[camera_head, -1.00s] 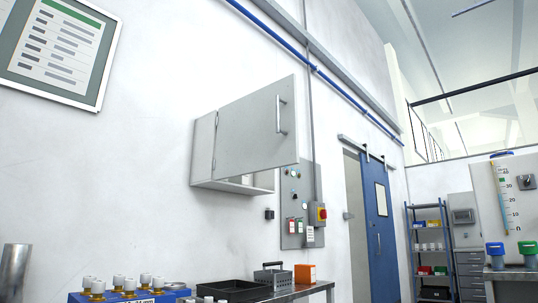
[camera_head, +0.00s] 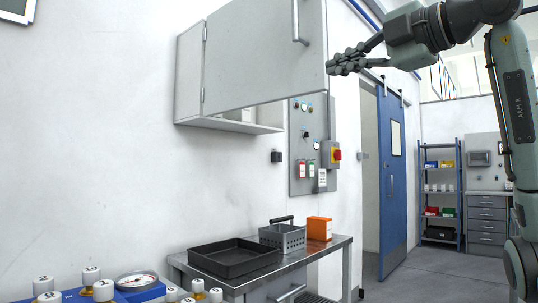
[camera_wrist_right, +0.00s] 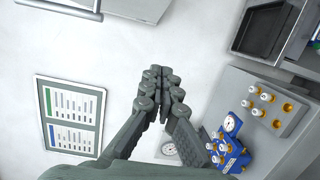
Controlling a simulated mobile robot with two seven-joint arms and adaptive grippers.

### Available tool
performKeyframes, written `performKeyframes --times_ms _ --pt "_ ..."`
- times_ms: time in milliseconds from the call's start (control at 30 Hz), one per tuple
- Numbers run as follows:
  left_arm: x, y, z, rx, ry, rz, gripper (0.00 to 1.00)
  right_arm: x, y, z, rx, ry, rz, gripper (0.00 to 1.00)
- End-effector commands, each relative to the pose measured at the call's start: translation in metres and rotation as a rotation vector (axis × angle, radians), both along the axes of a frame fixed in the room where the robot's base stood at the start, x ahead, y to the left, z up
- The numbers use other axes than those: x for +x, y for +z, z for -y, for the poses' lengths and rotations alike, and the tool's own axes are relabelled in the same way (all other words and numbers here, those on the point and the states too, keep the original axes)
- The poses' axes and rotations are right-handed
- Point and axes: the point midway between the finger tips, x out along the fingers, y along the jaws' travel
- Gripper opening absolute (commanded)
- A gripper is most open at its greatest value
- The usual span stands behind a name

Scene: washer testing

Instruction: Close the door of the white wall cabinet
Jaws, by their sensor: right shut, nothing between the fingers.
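The white wall cabinet (camera_head: 188,82) hangs on the wall in the head view. Its door (camera_head: 252,62) is hinged at the left and stands open, swung out from the body; part of the inside shows below it. The upright bar handle (camera_head: 297,20) is near the door's right edge. My right gripper (camera_head: 336,66) is shut and empty, just right of the door's free edge in the picture; I cannot tell whether it touches. In the right wrist view the shut fingers (camera_wrist_right: 161,76) show with nothing between them. My left gripper is not in view.
A control panel (camera_head: 309,150) with a red-yellow switch is on the wall below the door. A steel table (camera_head: 338,243) bears a black tray (camera_head: 235,258), a grey basket (camera_head: 283,237) and an orange box (camera_head: 319,229). A blue sliding door (camera_head: 391,180) stands further back.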

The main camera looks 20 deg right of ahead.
Motion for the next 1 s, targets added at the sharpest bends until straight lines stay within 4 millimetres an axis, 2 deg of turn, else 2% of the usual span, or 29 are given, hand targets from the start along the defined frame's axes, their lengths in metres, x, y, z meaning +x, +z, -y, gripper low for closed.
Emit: performKeyframes --times_ms 33,100,200,367,700,800,1000 --pt "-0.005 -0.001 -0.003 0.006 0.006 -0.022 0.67 -0.009 0.012 0.013 0.027 -0.038 0.013 0.00" --pt "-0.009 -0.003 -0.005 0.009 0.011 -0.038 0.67 -0.014 0.019 0.023 0.050 -0.068 0.018 0.00" --pt "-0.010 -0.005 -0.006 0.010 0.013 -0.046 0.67 -0.009 0.020 0.025 0.059 -0.077 0.018 0.00" --pt "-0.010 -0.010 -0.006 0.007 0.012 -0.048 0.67 0.016 0.020 0.020 0.058 -0.073 0.015 0.00" --pt "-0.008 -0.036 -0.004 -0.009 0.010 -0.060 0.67 0.087 0.020 0.008 0.056 -0.072 0.017 0.00" --pt "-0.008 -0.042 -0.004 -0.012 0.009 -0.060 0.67 0.091 0.020 0.028 0.058 -0.077 0.018 0.00" --pt "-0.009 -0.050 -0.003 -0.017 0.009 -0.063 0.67 0.098 0.019 0.044 0.058 -0.074 0.019 0.00"
